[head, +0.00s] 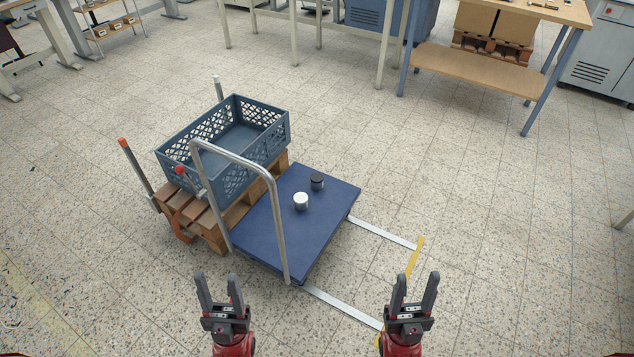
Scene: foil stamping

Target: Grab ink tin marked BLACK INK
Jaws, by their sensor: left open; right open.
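Two small tins stand upright on the blue platform (275,240) of a trolley in the head view. One tin is dark (317,182) and stands at the back. The other is white (301,201), in front and to the left of it. Any lettering on them is too small to read. My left gripper (218,277) is open and empty at the bottom, in front of the trolley. My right gripper (417,277) is open and empty at the bottom right. Both are apart from the tins.
A bent metal handle (275,200) rises at the platform's left. Behind it a blue-grey crate (272,140) sits on a wooden pallet (208,222) with upright posts. Flat metal strips and yellow tape (414,258) mark the floor. Tables stand farther back; the floor at right is clear.

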